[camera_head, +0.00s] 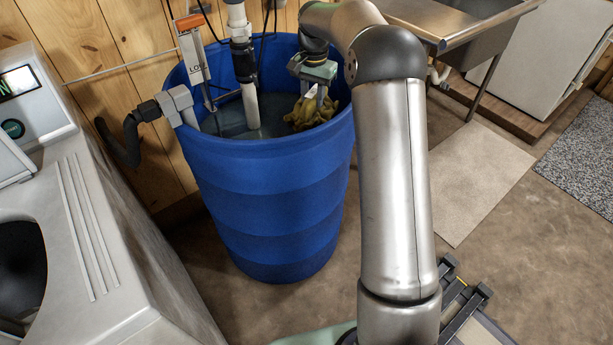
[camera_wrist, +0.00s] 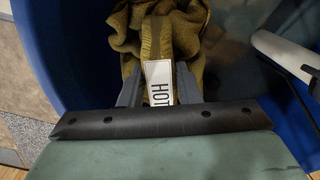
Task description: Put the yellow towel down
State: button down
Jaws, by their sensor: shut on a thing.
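The yellow towel (camera_head: 303,112) is a crumpled mustard-coloured cloth inside the blue barrel (camera_head: 270,190), at the right side of its opening. My gripper (camera_head: 317,95) reaches down into the barrel from above and is shut on the towel. In the wrist view the towel (camera_wrist: 130,55) is bunched between and beyond the two grey fingers (camera_wrist: 158,75). I cannot tell whether the towel's lower folds touch the barrel's contents.
A grey machine (camera_head: 90,210) is at left. A metal sink (camera_head: 455,25) is at right, with a pale mat (camera_head: 475,175) on open floor.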

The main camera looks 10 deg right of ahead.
aim_at(304, 125)
jog(key=shift+s+a+f+n+b, duration=0.35)
jog(key=shift+a+f+n+b, duration=0.3)
jog(key=shift+f, duration=2.65)
jog(key=shift+s+a+f+n+b, duration=0.4)
jog(key=shift+f+n, duration=0.35)
jog(key=shift+f, duration=2.6)
jog(key=shift+s+a+f+n+b, duration=0.3)
jog(key=shift+a+f+n+b, duration=0.3)
jog(key=shift+f, duration=2.7)
jog(key=shift+f, duration=0.2)
jog(key=c, duration=1.1)
grip_release()
jog(key=shift+o, duration=0.2)
jog(key=shift+o, duration=0.5)
notch_tip(304, 125, up, 12)
jog(key=shift+s+d+r+p, duration=0.1)
jog(key=shift+d+r+p, duration=0.1)
jog(key=shift+p, duration=0.3)
